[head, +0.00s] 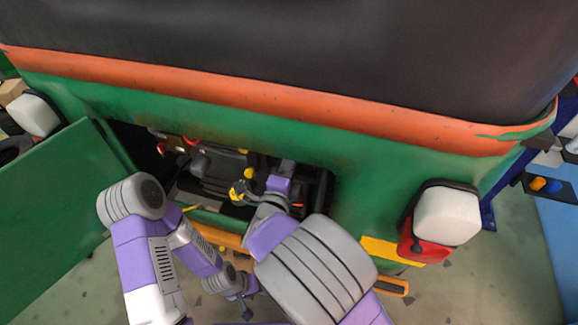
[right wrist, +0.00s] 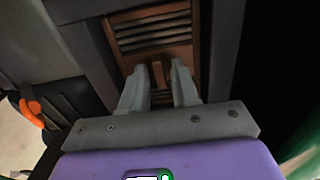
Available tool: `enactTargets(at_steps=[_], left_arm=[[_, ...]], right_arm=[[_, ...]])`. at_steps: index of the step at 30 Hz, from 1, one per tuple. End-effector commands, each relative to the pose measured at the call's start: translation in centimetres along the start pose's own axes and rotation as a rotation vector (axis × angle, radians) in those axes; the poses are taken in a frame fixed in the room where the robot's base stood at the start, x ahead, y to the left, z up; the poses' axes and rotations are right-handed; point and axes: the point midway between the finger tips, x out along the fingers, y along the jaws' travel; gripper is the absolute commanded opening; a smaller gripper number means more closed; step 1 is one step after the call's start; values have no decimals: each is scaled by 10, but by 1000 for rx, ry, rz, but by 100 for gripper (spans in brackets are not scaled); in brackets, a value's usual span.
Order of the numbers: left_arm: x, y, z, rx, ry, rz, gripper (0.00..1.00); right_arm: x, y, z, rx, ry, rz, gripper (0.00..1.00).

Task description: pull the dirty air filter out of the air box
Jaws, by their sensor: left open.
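The dirty air filter (right wrist: 150,33) is a brown, slatted block inside the dark frame of the air box (right wrist: 93,50), seen in the right wrist view. A small brown tab (right wrist: 158,74) sticks out from its lower edge. The fingers of my right gripper (right wrist: 159,76) are on both sides of this tab, close to it; whether they press on it is unclear. In the head view my right arm reaches into the engine bay, and the air box (head: 287,167) is partly hidden behind it. My left gripper (head: 243,301) is open and empty, low in front of the vehicle.
The green rickshaw body (head: 375,195) surrounds the dark engine bay (head: 215,165). An open green panel (head: 60,215) stands at the left. A yellow-capped part (head: 238,190) lies near my right wrist. A white and red lamp (head: 446,216) juts out at the right.

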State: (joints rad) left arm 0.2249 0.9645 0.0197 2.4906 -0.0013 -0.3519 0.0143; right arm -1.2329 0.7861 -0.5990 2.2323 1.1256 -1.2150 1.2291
Motion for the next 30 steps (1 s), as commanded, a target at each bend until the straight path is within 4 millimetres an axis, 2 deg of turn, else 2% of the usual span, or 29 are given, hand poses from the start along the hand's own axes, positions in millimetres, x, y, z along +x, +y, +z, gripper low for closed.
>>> enactTargets(at_steps=[3,9,22,30], left_arm=[[0,0,0,0,0,0,43],[0,0,0,0,0,0,43],[0,0,0,0,0,0,43],[3,-1,0,0,0,0,43]], right_arm=[[0,0,0,0,0,0,30],[0,0,0,0,1,0,0],[-2,0,0,0,0,-1,0],[-14,0,0,1,0,0,0]])
